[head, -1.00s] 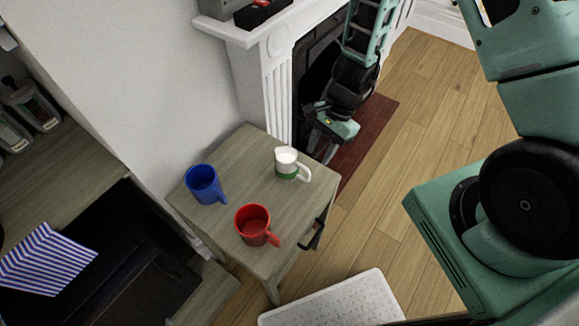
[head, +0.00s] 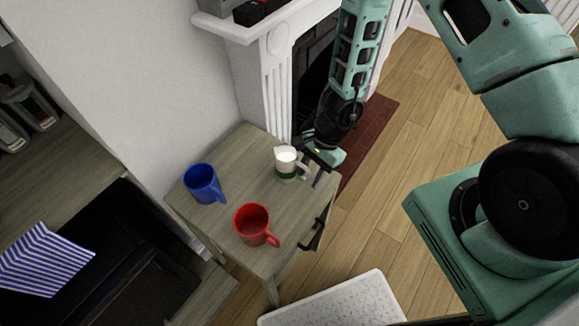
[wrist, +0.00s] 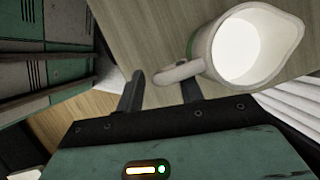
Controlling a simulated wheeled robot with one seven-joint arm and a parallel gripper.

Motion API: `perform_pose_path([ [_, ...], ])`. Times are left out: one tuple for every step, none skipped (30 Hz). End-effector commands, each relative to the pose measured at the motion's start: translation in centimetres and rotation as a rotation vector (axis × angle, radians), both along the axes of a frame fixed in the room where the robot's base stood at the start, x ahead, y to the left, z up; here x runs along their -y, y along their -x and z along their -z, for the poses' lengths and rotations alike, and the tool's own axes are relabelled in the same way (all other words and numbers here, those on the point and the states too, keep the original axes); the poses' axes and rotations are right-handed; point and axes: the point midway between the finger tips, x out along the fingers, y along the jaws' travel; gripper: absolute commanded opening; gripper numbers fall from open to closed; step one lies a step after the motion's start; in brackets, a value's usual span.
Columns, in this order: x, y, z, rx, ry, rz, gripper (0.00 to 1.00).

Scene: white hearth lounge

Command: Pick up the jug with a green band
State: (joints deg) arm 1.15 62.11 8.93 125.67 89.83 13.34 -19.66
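The white jug with a green band (head: 286,164) stands upright at the far right part of the small wooden table (head: 241,184), its handle toward my gripper. In the wrist view the jug (wrist: 246,48) is seen from above, its handle near the fingertips. My gripper (head: 318,174) is beside the jug on its right. In the wrist view my gripper (wrist: 162,92) is open, its two fingers apart, with the handle just beyond and between the tips. Whether a finger touches the handle I cannot tell.
A red mug (head: 252,224) and a blue mug (head: 202,184) stand on the same table. The white fireplace surround (head: 270,80) rises behind it. A white patterned board (head: 335,302) is low in front. Open wooden floor (head: 405,150) lies to the right.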

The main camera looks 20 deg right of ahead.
Motion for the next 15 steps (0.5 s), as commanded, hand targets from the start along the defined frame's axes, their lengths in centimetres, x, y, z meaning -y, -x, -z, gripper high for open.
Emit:
perform_pose_path([
  [0.0,-0.01,-0.02,0.0,0.0,0.0,0.37],
  [0.0,-0.01,-0.02,0.0,0.0,0.0,0.29],
  [0.01,0.0,-0.02,0.0,0.0,0.0,0.18],
  [0.01,-0.01,-0.03,0.0,0.0,0.0,0.09],
  [0.01,-0.01,-0.03,0.0,0.0,0.0,0.01],
  [0.02,-0.02,-0.02,0.0,0.0,0.0,0.0],
  [0.02,-0.01,-0.02,0.0,0.0,0.0,0.0],
  [0.02,-0.02,-0.02,0.0,0.0,0.0,0.0],
  [-0.01,-0.03,-0.06,0.001,0.0,0.0,0.0],
  [-0.01,-0.03,-0.06,0.001,0.0,0.0,0.0],
  [-0.01,-0.03,-0.06,0.001,0.0,0.0,0.0],
  [-0.01,-0.03,-0.06,0.001,0.0,0.0,0.0],
  [-0.01,-0.03,-0.06,0.001,0.0,0.0,0.0],
  [-0.01,-0.03,-0.09,0.001,0.0,0.0,0.0],
  [-0.01,-0.05,-0.21,0.001,0.0,0.0,0.0],
])
